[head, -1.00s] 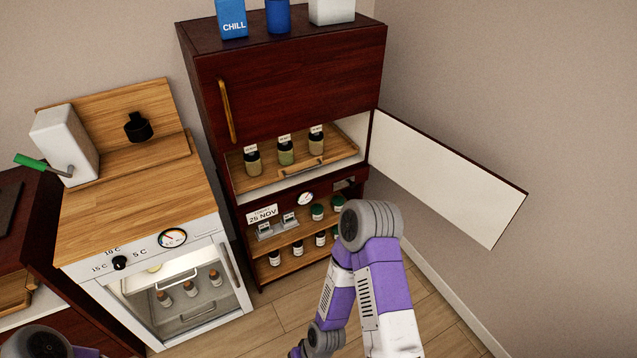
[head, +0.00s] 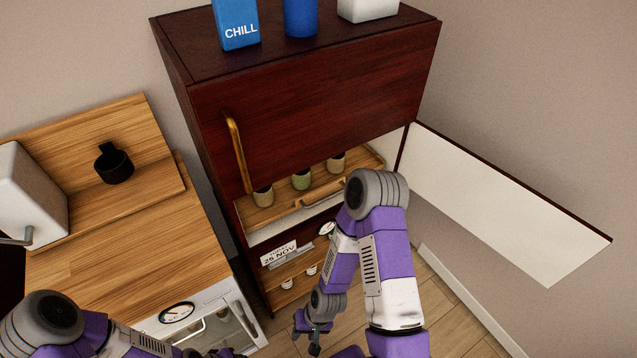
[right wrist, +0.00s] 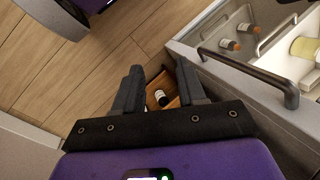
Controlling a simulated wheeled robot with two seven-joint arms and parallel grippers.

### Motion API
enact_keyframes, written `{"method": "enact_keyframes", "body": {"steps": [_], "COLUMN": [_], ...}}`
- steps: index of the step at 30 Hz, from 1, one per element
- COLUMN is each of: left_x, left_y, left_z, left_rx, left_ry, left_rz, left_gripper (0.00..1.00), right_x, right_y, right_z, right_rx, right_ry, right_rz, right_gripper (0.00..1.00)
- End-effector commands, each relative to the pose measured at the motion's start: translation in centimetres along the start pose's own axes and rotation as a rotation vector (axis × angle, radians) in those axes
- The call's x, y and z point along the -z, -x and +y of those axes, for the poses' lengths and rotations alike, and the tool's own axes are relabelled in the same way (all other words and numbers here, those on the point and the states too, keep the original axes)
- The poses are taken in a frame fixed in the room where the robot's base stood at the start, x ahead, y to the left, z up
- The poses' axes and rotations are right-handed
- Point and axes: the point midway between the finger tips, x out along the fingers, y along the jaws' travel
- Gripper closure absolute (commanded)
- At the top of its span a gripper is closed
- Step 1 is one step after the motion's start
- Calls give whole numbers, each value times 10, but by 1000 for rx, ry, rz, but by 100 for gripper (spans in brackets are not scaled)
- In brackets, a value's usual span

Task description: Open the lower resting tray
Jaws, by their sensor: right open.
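A wooden tray (head: 258,215) with several labelled jars lies in the open compartment of the dark red cabinet (head: 310,100), below its closed upper door. The tray looks pushed in. I cannot tell if another tray is behind the closed door. My right gripper (head: 314,340) is low in front of the cabinet, below and apart from the tray handle. In the right wrist view my right gripper (right wrist: 160,72) is open and empty, with a shelf bottle (right wrist: 162,97) seen beyond its fingers. My left gripper cannot be made out clearly.
A white door panel (head: 500,205) stands open to the right of the compartment. Lower shelves hold small bottles (head: 312,269) and a date sign (head: 279,253). A white cooler with a handle (right wrist: 250,70) stands close on the left. Wooden floor (head: 450,315) is clear at the right.

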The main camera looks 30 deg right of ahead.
Motion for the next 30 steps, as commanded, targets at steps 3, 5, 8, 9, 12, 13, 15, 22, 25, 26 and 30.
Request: {"method": "enact_keyframes", "body": {"steps": [3, 5, 8, 9, 12, 13, 15, 22, 25, 26, 30], "left_x": [-1, -1, -1, -1, 0, 0, 0, 0, 0, 0, 0], "left_y": [-2, -4, -6, -7, -10, -10, -12, -16, -16, -16, -19], "left_z": [-1, -2, -3, -3, -4, -4, -5, -6, -6, -6, -7], "left_rx": [0, 0, 0, 0, 0, 0, 0, 0, 0, 0, 0], "left_ry": [1, 1, 1, 0, 0, 0, 0, 0, 0, 0, 0], "left_rz": [-2, -2, -2, -2, -2, -2, -2, -1, -1, -1, -1], "left_gripper": [57, 57, 57, 57, 57, 57, 57, 57, 57, 57, 57], "right_x": [17, 27, 51, 65, 109, 126, 167, 278, 299, 302, 315], "right_y": [-2, -2, 4, 8, 27, 36, 60, 161, 192, 199, 210], "right_z": [23, 33, 42, 43, 42, 43, 48, 95, 114, 117, 121], "right_rx": [-39, -48, -16, 15, 143, 196, 343, -727, -769, -777, -789], "right_ry": [-407, -711, -1293, -1525, -2074, -2225, -2531, 2515, 2298, 2255, 2166], "right_rz": [-46, -87, -181, -232, -406, -475, -666, 1223, 1312, 1332, 1374], "right_gripper": [60, 60, 60, 60, 60, 60, 60, 60, 60, 60, 60]}}
